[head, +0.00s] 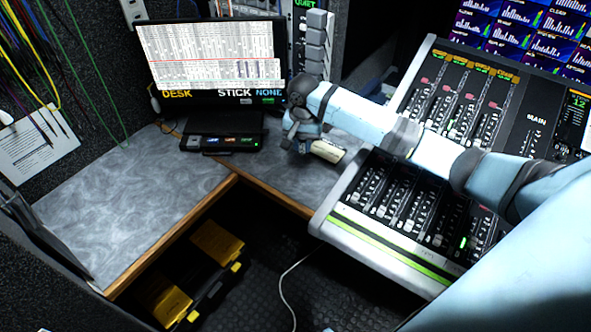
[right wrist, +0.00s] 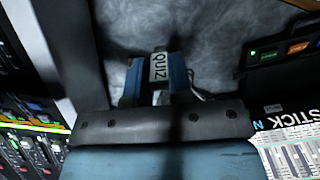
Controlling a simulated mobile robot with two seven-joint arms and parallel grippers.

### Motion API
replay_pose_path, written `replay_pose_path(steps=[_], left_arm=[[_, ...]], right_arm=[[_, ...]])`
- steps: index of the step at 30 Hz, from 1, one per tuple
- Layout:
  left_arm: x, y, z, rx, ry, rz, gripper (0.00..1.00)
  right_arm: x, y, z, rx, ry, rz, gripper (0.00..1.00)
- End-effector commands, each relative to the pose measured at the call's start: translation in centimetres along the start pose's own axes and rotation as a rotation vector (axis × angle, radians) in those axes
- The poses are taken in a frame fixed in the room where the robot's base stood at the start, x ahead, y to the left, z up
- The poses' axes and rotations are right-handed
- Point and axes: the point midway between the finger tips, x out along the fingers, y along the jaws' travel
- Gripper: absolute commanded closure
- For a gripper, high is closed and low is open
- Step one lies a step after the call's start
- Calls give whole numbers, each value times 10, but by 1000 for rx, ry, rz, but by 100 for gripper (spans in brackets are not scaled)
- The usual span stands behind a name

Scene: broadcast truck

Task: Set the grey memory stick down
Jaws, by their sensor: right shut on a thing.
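My right gripper (right wrist: 158,75) is shut on a narrow grey stick with a white label reading QUIZ (right wrist: 159,68), which sits between its two blue fingers. Grey mottled desk surface (right wrist: 225,40) shows behind the stick; I cannot tell whether they touch. In the head view my right gripper (head: 303,138) is low over the desk's right part, between the monitor and the mixing console. The stick cannot be made out clearly there. My left gripper is not in view.
A black dock with lit labels (head: 222,142) lies below the monitor (head: 210,55), whose screen reads DESK STICK NONE. The mixing console (head: 335,228) borders the desk on the right. The left desk (head: 130,205) is clear. Yellow-lidded cases (head: 217,243) lie below.

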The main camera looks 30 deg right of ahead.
Motion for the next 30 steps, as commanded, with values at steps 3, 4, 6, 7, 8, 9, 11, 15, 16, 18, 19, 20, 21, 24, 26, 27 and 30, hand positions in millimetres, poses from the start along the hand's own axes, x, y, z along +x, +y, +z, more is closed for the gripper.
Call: replay_pose_path(steps=[3,4,6,7,8,9,11,15,16,18,19,20,21,24,26,27,30], left_arm=[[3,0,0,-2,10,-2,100],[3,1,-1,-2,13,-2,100],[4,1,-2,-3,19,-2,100],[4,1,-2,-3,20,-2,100],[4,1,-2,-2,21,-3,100],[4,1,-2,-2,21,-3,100],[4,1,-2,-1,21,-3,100],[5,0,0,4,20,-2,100],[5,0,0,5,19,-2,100],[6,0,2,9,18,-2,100],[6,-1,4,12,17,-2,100],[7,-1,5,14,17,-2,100],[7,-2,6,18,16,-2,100],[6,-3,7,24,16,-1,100],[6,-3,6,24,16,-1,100],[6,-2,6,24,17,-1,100],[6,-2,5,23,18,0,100]], right_arm=[[35,0,0,0,-1,2,100],[43,0,1,0,-1,2,100],[58,0,0,1,-2,2,100],[63,0,0,0,-1,0,100],[68,0,0,0,-1,1,100],[74,0,0,0,0,1,100],[79,0,0,0,1,-1,100],[87,0,0,-1,1,0,100],[89,0,0,0,1,0,100],[99,0,0,-1,1,0,100],[103,0,0,-1,1,1,100],[108,0,0,-1,0,1,100],[115,0,0,-1,0,1,100],[125,0,0,-1,1,0,100],[126,0,0,-1,2,-1,100],[126,0,0,-1,2,-2,100],[125,0,0,-1,2,-1,100]])
